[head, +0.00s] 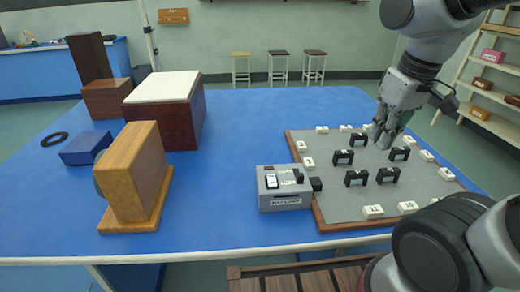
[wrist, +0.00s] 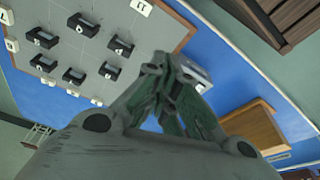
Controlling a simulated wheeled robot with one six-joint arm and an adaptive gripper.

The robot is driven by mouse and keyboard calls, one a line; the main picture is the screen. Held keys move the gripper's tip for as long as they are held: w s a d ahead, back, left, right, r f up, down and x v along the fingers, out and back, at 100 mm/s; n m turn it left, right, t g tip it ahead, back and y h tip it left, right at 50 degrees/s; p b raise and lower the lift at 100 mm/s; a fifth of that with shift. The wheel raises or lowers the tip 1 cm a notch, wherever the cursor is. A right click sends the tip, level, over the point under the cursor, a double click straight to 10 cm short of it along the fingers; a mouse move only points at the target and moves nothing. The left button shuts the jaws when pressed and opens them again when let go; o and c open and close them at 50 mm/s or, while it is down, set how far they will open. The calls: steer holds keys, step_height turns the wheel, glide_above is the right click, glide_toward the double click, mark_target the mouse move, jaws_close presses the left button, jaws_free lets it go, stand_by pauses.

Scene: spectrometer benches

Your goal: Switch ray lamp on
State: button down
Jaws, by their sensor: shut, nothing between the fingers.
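The ray lamp (head: 284,188) is a small grey box on the blue bench, at the left edge of the grey board. It has a white rocker switch (head: 272,181) and a black part on top, a front label and a black snout facing the board. In the wrist view the lamp (wrist: 196,74) is mostly hidden behind my fingers. My gripper (head: 382,138) is shut and empty, above the far right part of the board in the head view. It is apart from the lamp. My gripper also shows in the wrist view (wrist: 168,66). I cannot tell the switch position.
The grey board (head: 330,195) carries several black blocks (head: 356,177) and white numbered tiles (head: 373,212). A wooden upright box (head: 140,172) stands left of the lamp, with a white-topped box (head: 165,108) behind it. The bench (head: 230,130) is clear behind the lamp.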

steer(key=w+a+f+n+g+h, duration=0.15)
steer(key=w+a+n, duration=0.3)
steer(key=a, duration=0.45)
steer(key=w+a+f+n+y, duration=0.1)
steer(key=w+a+f+n, duration=0.3)
steer(key=a, duration=0.5)
steer(key=n, duration=0.6)
glide_toward(266, 179)
steer(key=shift+t, duration=0.35)
step_height(266, 179, down, 6)
steer(key=shift+f, duration=0.1)
steer(key=shift+w, duration=0.1)
